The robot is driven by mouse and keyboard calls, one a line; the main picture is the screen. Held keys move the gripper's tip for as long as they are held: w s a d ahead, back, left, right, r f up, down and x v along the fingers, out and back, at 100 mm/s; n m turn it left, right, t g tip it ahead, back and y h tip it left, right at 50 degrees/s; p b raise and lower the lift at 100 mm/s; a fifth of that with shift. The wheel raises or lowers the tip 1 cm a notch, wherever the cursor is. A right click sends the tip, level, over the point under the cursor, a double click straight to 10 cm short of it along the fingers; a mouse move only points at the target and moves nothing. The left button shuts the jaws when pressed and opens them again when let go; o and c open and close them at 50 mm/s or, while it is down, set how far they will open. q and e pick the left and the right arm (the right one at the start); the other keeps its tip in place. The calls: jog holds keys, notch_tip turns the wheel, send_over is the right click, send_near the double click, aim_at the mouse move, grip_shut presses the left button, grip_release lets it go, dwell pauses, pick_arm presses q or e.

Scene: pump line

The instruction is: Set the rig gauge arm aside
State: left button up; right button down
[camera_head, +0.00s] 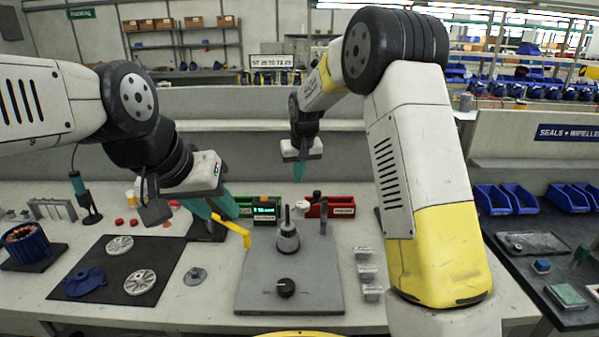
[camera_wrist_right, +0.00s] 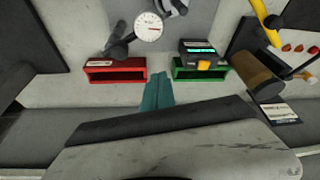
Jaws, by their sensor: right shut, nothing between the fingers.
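A yellow bent arm (camera_head: 232,228) stands at the left rear edge of the grey rig plate (camera_head: 262,296). A white dial gauge (camera_wrist_right: 148,27) joins a dark post in the right wrist view. My left gripper (camera_head: 212,208) has its teal fingers at the upper end of the yellow arm; whether they grip it is unclear. My right gripper (camera_head: 299,174) points down behind the rig, apart from it. It is shut and empty, and its fingers show in the right wrist view (camera_wrist_right: 157,93).
A red bin (camera_head: 338,208) and a green bin (camera_head: 243,208) stand behind the rig. A black mat (camera_head: 113,292) with a blue part and pale discs lies left. Small metal blocks (camera_head: 367,270) line the right side. A dark tray table (camera_head: 540,268) stands far right.

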aim_at(305, 205)
jog(key=f, duration=0.1)
jog(key=s+f, duration=0.1)
jog(key=f, duration=0.1)
jog(key=s+f, duration=0.1)
jog(key=f, duration=0.1)
jog(key=shift+d+f, duration=0.25)
jog(key=shift+d, duration=0.05)
jog(key=shift+s, duration=0.1)
jog(key=shift+s+d+n+y, duration=0.2)
jog(key=shift+s+n, duration=0.15)
jog(key=shift+n, duration=0.2)
jog(key=shift+s+d+n+y, duration=0.2)
jog(key=shift+s+n, duration=0.1)
jog(key=shift+n, duration=0.25)
jog(key=s+n, duration=0.1)
jog(key=s+d+n, duration=0.1)
jog(key=n, duration=0.1)
jog(key=shift+n+g+y, duration=0.3)
jog(key=shift+g+y, duration=0.1)
jog(key=shift+s+d+n+g+y, duration=0.15)
jog(key=shift+s+d+n+g, duration=0.1)
jog(key=shift+s+d+n, duration=0.4)
jog(key=shift+s+d+n+g+y, duration=0.2)
jog(key=shift+d+n, duration=0.25)
jog(key=shift+n, duration=0.5)
jog(key=shift+s+d+n+g+y, duration=0.15)
jog(key=shift+s+d+n+g, duration=0.1)
jog(key=shift+s+d+n, duration=0.4)
jog(key=shift+w, duration=0.25)
